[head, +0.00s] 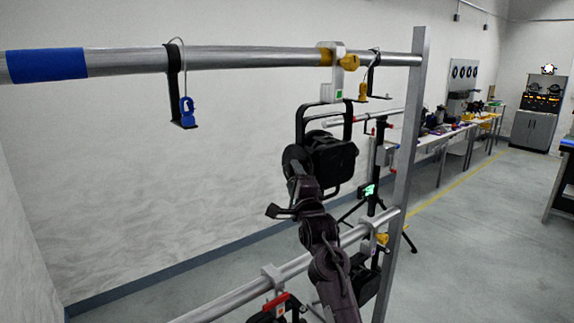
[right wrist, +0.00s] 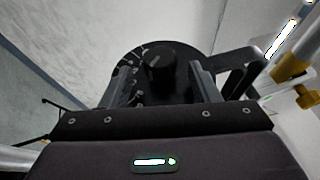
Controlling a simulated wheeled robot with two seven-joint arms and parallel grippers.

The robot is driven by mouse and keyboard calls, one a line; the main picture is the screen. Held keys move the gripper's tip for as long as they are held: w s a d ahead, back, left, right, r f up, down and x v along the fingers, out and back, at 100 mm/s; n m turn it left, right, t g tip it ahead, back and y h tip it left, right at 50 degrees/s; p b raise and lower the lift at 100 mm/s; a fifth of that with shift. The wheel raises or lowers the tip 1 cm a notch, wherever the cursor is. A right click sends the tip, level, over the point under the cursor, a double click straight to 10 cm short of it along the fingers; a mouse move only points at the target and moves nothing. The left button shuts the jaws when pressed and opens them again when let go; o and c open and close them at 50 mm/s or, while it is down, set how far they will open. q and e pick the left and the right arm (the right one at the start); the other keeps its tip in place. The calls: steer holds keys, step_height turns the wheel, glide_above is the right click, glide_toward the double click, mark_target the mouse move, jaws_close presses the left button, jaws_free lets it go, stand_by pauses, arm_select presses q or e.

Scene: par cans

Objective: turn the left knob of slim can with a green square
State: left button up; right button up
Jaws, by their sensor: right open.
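The slim black can (head: 330,158) hangs in its yoke from the upper pipe; a small green square shows on the light clamp (head: 339,92) above it. Its left side carries a round black plate (head: 294,158). In the right wrist view the plate's dark round knob (right wrist: 158,66) faces me, with pale marks to its left. My right gripper (head: 300,183) is at the can's left side. In the right wrist view the open fingers (right wrist: 162,78) stand either side of the knob, with gaps showing; contact is not visible. My left gripper is not in view.
The upper pipe (head: 225,57) has a blue band, and a blue clip (head: 186,108) hangs from it. A grey upright post (head: 408,150) stands right of the can. A lower pipe (head: 240,292) carries more dark fixtures. Workbenches line the wall at back right; floor is open there.

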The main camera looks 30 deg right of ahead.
mark_target(291, 175)
steer(key=x, duration=0.1)
steer(key=p+x, duration=0.1)
steer(key=shift+w+a+r, duration=0.1)
steer(key=shift+w+r, duration=0.15)
steer(key=shift+w, duration=0.6)
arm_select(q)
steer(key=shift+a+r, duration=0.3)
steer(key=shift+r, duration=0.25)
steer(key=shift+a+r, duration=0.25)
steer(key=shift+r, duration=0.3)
arm_select(e)
steer(key=shift+c, duration=0.4)
steer(key=c, duration=0.9)
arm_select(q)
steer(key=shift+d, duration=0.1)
